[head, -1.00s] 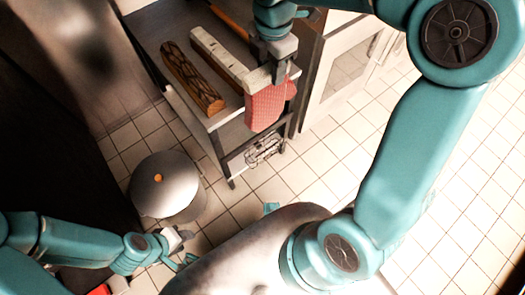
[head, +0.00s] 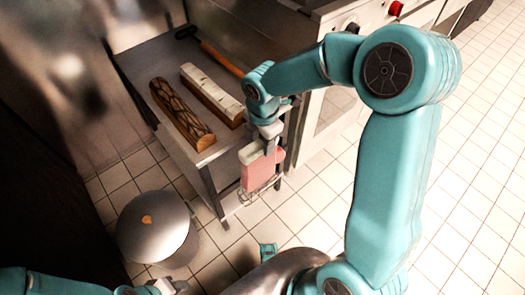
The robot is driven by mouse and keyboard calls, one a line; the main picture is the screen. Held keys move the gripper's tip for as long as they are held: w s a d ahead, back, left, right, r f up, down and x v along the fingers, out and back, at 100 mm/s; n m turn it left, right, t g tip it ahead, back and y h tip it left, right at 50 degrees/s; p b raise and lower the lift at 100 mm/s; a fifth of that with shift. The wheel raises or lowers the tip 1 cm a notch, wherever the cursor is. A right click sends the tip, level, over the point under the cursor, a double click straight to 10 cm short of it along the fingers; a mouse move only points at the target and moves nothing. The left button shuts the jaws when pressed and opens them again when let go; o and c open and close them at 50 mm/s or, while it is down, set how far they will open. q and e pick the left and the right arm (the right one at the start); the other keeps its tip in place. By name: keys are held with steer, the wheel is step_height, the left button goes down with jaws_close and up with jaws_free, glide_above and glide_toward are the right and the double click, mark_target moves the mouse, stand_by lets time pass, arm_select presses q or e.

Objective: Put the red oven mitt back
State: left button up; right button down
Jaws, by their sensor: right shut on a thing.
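The red oven mitt (head: 261,172) hangs from my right gripper (head: 263,146), just off the front edge of the steel counter (head: 155,65). My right gripper is shut on the mitt's upper part. The mitt looks pinkish red and hangs roughly upright, in front of a wire rack under the counter. I cannot tell whether it touches the rack or the counter edge. My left gripper (head: 170,287) shows only partly at the bottom edge, and its fingers are not clear.
Two loaves, one dark and scored (head: 182,115) and one pale-topped (head: 212,94), lie on the counter. A hammer-like tool (head: 215,55) lies behind them. A round lidded bin (head: 153,228) stands on the tiled floor. An oven (head: 330,110) stands right of the counter.

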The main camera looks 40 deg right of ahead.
step_height(320, 180, down, 4)
steer(key=shift+r, duration=0.15)
arm_select(q)
steer(key=shift+f, duration=0.4)
arm_select(e)
steer(key=c, duration=0.6)
jaws_free()
arm_select(q)
steer(key=shift+f, duration=0.1)
arm_select(e)
steer(key=shift+f+b, duration=0.2)
steer(key=shift+b, duration=0.2)
arm_select(q)
step_height(320, 180, up, 6)
steer(key=p, duration=0.6)
steer(key=shift+f, duration=0.25)
arm_select(e)
step_height(320, 180, up, 16)
steer(key=shift+w+d+r, duration=0.15)
steer(key=shift+w+r, duration=0.1)
